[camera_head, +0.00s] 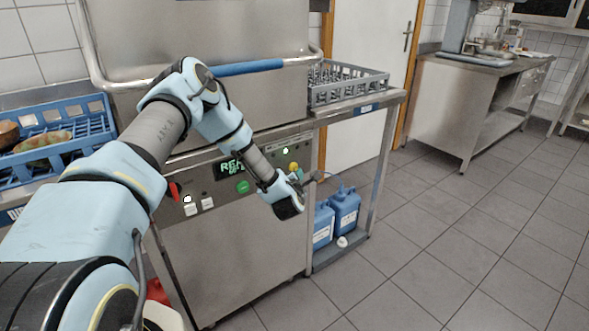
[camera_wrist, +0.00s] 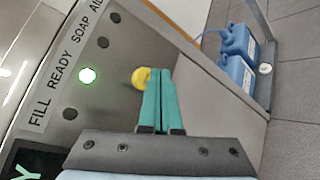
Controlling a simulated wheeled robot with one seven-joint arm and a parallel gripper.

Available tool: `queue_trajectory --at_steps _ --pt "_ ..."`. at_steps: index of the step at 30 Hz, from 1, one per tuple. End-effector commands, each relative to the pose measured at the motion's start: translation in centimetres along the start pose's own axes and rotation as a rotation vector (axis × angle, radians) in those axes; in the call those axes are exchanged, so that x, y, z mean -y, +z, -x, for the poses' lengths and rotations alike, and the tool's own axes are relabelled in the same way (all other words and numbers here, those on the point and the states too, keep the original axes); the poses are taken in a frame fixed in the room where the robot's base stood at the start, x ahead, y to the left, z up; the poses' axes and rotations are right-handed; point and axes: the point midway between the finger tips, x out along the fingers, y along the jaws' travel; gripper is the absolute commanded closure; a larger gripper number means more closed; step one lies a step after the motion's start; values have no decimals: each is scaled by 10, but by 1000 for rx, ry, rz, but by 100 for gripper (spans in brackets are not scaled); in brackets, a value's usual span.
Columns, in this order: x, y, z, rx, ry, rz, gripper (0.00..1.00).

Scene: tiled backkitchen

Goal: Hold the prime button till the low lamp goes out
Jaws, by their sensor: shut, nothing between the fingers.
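The prime button, a yellow round knob (camera_wrist: 141,77), sits on the machine's front panel and also shows in the head view (camera_head: 293,166). My gripper (camera_wrist: 159,72) is shut and empty, its teal fingers together. In the wrist view the fingertips overlap the button's right side; I cannot tell whether they touch it. My gripper also shows in the head view (camera_head: 299,174) at the panel. The lamp by READY (camera_wrist: 87,75) glows green. The lamps by FILL (camera_wrist: 70,113), SOAP (camera_wrist: 103,42) and AID (camera_wrist: 115,17) are dark. No lamp is readable as "low".
A lit green display (camera_head: 230,168), green button (camera_head: 243,186) and red switch (camera_head: 173,191) share the panel. Blue canisters (camera_head: 345,209) stand on a low shelf at right. Open tiled floor lies right.

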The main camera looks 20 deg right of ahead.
Motion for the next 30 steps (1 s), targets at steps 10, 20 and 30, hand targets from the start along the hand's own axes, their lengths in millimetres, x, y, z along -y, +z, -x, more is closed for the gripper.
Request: queue_trajectory --at_steps 10,20,30 --pt "18 17 23 2 -4 0 100" --pt "24 24 34 0 -1 0 100" --pt "24 24 33 0 -1 0 100"
